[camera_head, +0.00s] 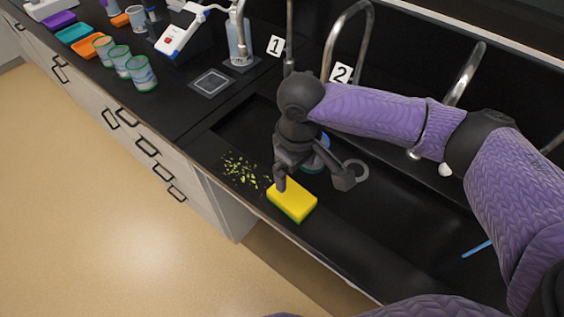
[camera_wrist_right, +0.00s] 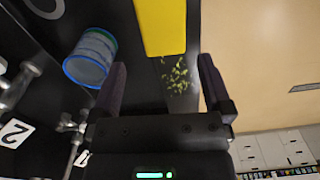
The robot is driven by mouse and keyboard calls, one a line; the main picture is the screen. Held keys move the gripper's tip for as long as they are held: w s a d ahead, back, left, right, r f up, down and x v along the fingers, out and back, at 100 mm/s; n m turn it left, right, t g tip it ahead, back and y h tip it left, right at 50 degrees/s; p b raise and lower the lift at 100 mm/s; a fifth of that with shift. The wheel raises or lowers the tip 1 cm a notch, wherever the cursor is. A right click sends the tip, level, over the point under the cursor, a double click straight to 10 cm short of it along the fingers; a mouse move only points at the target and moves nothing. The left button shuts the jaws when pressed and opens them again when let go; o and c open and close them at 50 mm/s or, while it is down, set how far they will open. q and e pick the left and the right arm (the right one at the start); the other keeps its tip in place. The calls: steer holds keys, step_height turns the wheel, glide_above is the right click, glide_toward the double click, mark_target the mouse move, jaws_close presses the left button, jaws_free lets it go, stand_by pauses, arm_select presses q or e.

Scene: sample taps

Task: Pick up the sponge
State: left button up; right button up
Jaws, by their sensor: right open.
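The yellow sponge (camera_head: 292,202) with a green underside lies flat on the black counter near its front edge, in front of the sink. My right gripper (camera_head: 313,184) is open above and just behind it; one finger overlaps the sponge's far left end in the head view, and the other is to the right of the sponge. My left gripper is not in view.
Yellow-green crumbs (camera_head: 243,170) lie left of the sponge. A blue-rimmed cup (camera_wrist_right: 89,58) stands beside the gripper, partly hidden in the head view. Taps marked 1 (camera_head: 275,46) and 2 (camera_head: 341,73) rise behind. Several similar cups (camera_head: 141,73) stand far left.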

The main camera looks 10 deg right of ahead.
steer(key=b, duration=0.2)
glide_above(292, 195)
steer(key=f, duration=0.4)
steer(key=shift+s+d+f, duration=0.2)
steer(key=shift+s, duration=0.2)
steer(key=f, duration=0.1)
steer(key=f+b, duration=0.1)
steer(key=f, duration=0.3)
steer(key=shift+w+a, duration=0.2)
steer(key=shift+w, duration=0.2)
steer(key=shift+f+b, duration=0.2)
steer(key=shift+b, duration=0.1)
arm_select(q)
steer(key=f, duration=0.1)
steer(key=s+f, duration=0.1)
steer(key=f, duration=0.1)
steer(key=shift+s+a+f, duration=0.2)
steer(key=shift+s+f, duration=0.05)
arm_select(e)
steer(key=shift+c, duration=0.7)
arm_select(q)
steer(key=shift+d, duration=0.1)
arm_select(e)
steer(key=shift+r, duration=0.1)
steer(key=c, duration=0.7)
